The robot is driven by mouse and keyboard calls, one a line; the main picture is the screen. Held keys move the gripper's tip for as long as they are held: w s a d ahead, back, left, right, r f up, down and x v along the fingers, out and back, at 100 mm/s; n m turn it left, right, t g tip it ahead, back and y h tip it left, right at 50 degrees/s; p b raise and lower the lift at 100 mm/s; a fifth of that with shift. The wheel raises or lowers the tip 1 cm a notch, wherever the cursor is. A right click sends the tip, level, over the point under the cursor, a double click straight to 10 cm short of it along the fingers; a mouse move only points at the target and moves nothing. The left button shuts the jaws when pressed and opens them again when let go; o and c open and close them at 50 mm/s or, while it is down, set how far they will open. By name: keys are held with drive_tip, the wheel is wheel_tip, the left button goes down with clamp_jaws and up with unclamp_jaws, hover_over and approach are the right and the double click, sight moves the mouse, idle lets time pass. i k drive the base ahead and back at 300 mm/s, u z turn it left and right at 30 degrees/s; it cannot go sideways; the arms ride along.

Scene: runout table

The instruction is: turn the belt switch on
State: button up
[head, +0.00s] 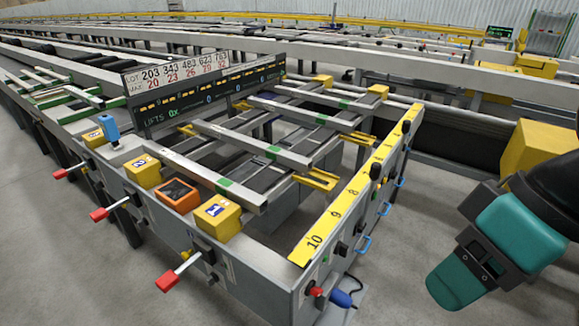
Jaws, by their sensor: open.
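I cannot tell for sure which control is the belt switch. Several red-handled levers stick out from the front face of the grey runout table (250,262), the nearest red lever (168,281) being at the lower middle. Black knobs and blue handles line its right side, with a black knob (342,248) below the yellow numbered strip (350,195). A red knob (316,291) and a blue plug (341,298) are at the near corner. My gripper (456,284) is open at the lower right, clear of the table and its controls, with nothing visible in it.
Yellow numbered boxes (216,216) and an orange-framed box (177,194) stand on the front edge, with a blue device (109,128) further left. A display board (205,90) stands behind. Grey floor (400,290) is open between the table's right side and my arm.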

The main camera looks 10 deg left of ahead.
sight(311, 288)
drive_tip(key=z, duration=0.05)
drive_tip(key=k, duration=0.5)
drive_tip(key=z, duration=1.15)
drive_tip(key=i, duration=0.65)
drive_tip(key=u, duration=0.95)
